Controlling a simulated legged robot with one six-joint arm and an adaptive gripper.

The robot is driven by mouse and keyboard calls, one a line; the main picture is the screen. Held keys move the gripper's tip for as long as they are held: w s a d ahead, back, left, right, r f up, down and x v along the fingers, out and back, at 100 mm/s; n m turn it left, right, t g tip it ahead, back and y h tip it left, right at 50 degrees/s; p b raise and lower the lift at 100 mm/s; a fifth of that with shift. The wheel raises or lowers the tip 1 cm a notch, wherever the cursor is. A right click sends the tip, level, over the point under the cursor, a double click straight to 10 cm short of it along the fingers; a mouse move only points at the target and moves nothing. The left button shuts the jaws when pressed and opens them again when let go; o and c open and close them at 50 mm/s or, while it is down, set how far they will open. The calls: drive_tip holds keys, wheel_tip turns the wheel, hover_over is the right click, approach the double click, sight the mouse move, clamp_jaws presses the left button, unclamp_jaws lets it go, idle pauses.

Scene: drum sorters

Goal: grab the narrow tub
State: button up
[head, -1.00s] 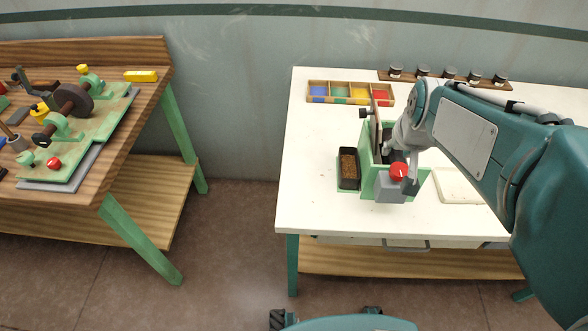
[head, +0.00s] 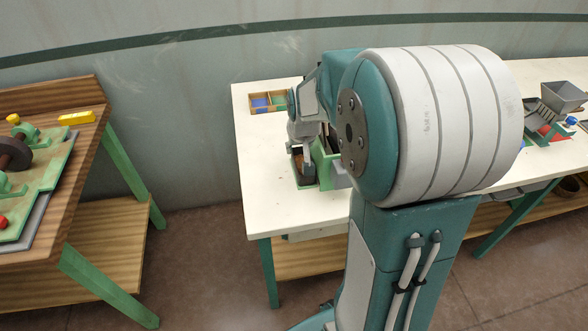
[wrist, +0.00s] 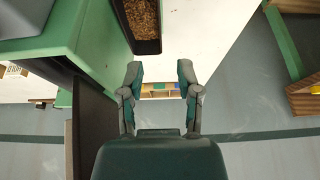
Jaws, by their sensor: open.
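The narrow tub is a long black tub (head: 305,181) filled with brown granules. It stands on the white table, just left of the green sorter (head: 326,165). In the wrist view the tub's dark end wall (wrist: 148,47) shows at the top, beyond and slightly left of my fingertips. My gripper (wrist: 160,80) is open and empty, its two fingers spread apart, with a gap between them and the tub. In the head view my arm hides much of the sorter, and my gripper is hard to make out above the tub.
A wooden tray with coloured compartments (head: 268,102) lies behind the tub. The sorter's green wall (wrist: 95,45) rises close on the left in the wrist view. A grey hopper (head: 563,97) stands at the far right. A wooden bench (head: 95,120) stands left, across a floor gap.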

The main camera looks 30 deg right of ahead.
approach(294, 172)
drive_tip(key=shift+w+d+f, duration=0.15)
drive_tip(key=shift+w, duration=0.25)
drive_tip(key=shift+w+d+f, duration=0.15)
drive_tip(key=shift+w+f, duration=0.05)
drive_tip(key=shift+w, duration=0.2)
drive_tip(key=shift+x, duration=2.65)
drive_tip(key=shift+f, duration=0.3)
clamp_jaws()
